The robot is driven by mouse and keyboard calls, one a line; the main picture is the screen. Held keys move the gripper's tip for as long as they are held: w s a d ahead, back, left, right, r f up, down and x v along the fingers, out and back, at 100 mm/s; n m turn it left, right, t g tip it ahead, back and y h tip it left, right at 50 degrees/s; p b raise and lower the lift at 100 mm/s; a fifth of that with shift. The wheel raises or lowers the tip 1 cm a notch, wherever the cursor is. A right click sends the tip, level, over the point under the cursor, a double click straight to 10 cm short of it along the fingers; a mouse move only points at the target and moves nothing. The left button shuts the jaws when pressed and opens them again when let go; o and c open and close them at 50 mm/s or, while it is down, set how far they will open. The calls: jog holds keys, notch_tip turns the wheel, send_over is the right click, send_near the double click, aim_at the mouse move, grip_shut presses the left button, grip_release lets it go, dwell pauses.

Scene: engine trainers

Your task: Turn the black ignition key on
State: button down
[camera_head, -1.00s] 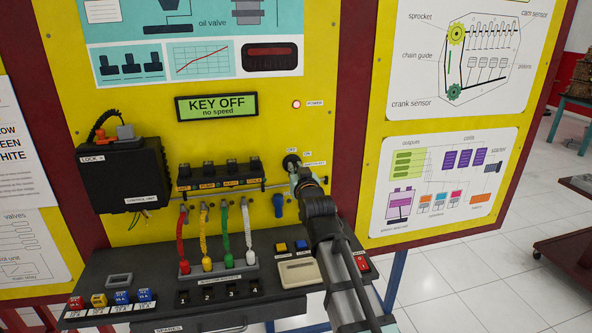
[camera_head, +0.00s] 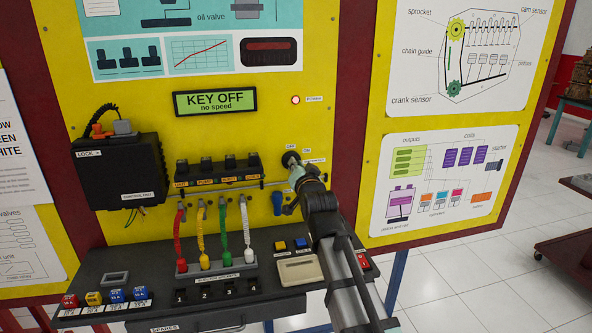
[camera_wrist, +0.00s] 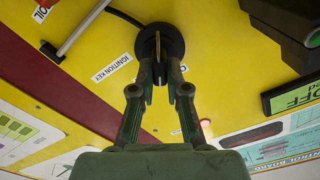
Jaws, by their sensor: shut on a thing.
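The black ignition key (camera_wrist: 158,46) sits in a round black switch (camera_wrist: 176,40) on the yellow panel, beside a label reading "IGNITION KEY". In the head view the switch (camera_head: 290,159) is partly hidden by my gripper (camera_head: 297,173). In the wrist view my gripper (camera_wrist: 160,75) has its fingertips at the key, shut on it. The display (camera_head: 215,103) reads "KEY OFF, no speed". OFF and ON labels stand by the switch; the key's exact angle is hard to tell.
A row of black coils (camera_head: 218,172) and coloured leads hang left of the switch. A black control unit (camera_head: 120,172) is further left. A blue connector (camera_head: 277,203) hangs just below my gripper. The dark shelf (camera_head: 165,275) juts out underneath, with buttons and fuses.

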jog(key=m, duration=0.5)
jog(key=shift+w+d+f+m+b, duration=0.1)
jog(key=shift+m+b, duration=0.2)
jog(key=shift+b, duration=0.1)
dwell(0.3)
jog(key=c, duration=1.2)
grip_release()
jog(key=shift+o, duration=0.2)
jog(key=v, duration=1.2)
